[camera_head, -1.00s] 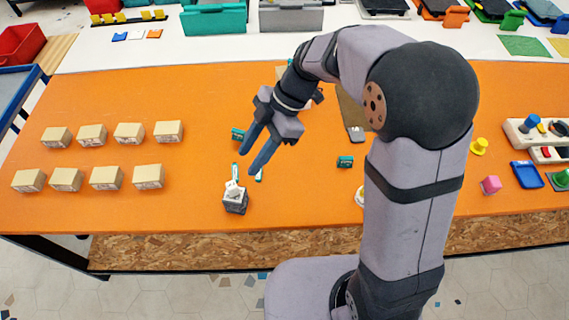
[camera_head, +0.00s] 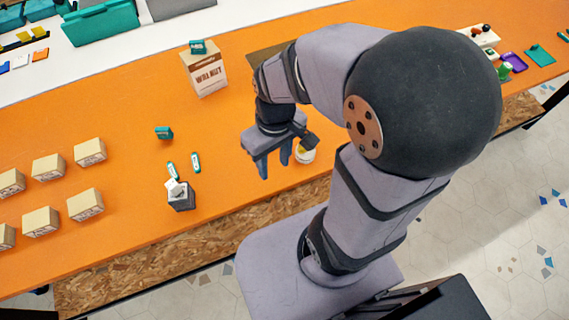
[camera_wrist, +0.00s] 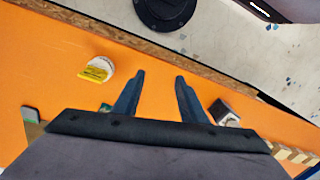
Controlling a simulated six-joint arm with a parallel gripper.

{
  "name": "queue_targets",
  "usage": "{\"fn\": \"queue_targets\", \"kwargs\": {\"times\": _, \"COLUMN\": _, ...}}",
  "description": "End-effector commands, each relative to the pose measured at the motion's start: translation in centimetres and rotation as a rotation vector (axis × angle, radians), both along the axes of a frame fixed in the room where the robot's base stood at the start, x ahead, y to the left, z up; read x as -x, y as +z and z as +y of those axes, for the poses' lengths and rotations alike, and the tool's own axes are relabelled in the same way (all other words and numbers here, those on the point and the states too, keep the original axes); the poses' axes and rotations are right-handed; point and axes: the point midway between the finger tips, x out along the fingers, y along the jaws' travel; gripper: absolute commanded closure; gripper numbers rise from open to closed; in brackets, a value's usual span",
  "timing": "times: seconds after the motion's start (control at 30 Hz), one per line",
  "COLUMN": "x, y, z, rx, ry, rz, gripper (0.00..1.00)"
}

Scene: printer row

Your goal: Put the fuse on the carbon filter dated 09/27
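My gripper (camera_head: 272,162) is open and empty, fingers pointing down above the orange table; the wrist view also shows the open fingers (camera_wrist: 158,85). Two small white-and-teal sticks (camera_head: 171,170) (camera_head: 196,162) lie to its left. A teal block (camera_head: 164,132) lies behind them. A dark grey box with a white piece on top (camera_head: 180,199) stands in front of the sticks. A round white pot (camera_head: 305,155), with a yellow label in the wrist view (camera_wrist: 97,70), is right of my gripper. I cannot tell which item is the fuse or carbon filter; no date is readable.
Several tan boxes (camera_head: 42,222) stand in two rows on the left. A box marked WALNUT (camera_head: 206,75) with a teal block (camera_head: 198,47) on top stands at the back. Coloured small parts lie at the far right. The orange table (camera_head: 130,195) is clear between these groups.

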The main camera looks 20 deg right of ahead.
Motion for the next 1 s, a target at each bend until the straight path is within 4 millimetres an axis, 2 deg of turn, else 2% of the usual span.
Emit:
{"fn": "queue_targets", "kwargs": {"times": 0.1, "x": 0.9, "y": -0.3, "z": -1.2, "rx": 0.035, "ry": -0.139, "rz": -0.012, "gripper": 0.62}}
{"fn": "queue_targets", "kwargs": {"times": 0.3, "x": 1.5, "y": -0.6, "z": -2.0, "rx": 0.059, "ry": -0.242, "rz": -0.021, "gripper": 0.62}}
{"fn": "queue_targets", "kwargs": {"times": 1.0, "x": 1.5, "y": -0.6, "z": -2.0, "rx": 0.059, "ry": -0.249, "rz": -0.020, "gripper": 0.62}}
